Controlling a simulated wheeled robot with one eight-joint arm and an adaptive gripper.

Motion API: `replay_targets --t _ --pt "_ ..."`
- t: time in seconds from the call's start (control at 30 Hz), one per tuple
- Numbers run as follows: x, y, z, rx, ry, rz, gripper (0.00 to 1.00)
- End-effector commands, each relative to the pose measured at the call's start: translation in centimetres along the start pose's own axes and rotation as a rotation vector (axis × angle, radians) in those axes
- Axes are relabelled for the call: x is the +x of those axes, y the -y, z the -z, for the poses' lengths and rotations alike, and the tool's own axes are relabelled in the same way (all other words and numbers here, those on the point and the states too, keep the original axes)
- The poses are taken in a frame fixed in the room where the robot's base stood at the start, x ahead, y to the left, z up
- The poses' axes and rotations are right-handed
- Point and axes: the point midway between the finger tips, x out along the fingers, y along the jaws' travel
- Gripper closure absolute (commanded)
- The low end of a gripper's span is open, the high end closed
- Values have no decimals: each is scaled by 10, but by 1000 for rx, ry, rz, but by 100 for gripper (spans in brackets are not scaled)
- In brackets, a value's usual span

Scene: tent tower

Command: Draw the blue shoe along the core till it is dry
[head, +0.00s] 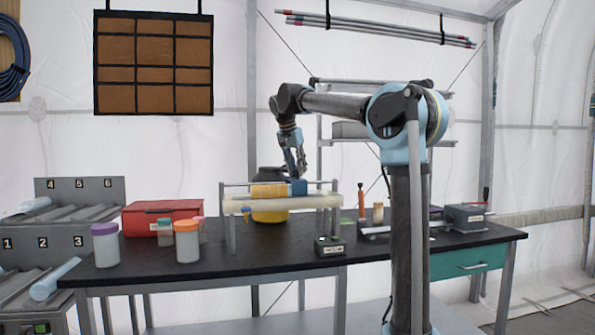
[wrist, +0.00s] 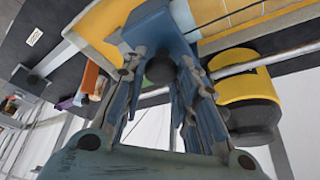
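The blue shoe (head: 299,187) sits toward the right part of a metal rack on the black table. In the wrist view it is the blue block (wrist: 155,28) at the top, with yellow-orange surface on both sides. A yellow-orange length (head: 268,191) lies left of it on the rack, and a pale long cylinder (head: 265,204) runs in front; I cannot tell which is the core. My gripper (head: 296,172) points down at the shoe from above. In the wrist view its fingers (wrist: 161,62) stand either side of a dark round knob; whether they press on anything is unclear.
A yellow bucket with a black part (wrist: 248,100) is near the rack. A red case (head: 160,219), lidded jars (head: 187,243) and a numbered trough rack (head: 80,200) stand left. A small dark box (head: 329,246) is in front; bottles and a grey device (head: 466,216) stand right.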

Motion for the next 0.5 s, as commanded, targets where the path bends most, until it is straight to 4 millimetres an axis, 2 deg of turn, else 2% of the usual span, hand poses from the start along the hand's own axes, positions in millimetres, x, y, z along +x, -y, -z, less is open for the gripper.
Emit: replay_targets --t 0.27,0.5 --pt "-2 4 -3 -2 0 2 100" --pt "-11 29 -25 -3 0 3 100"
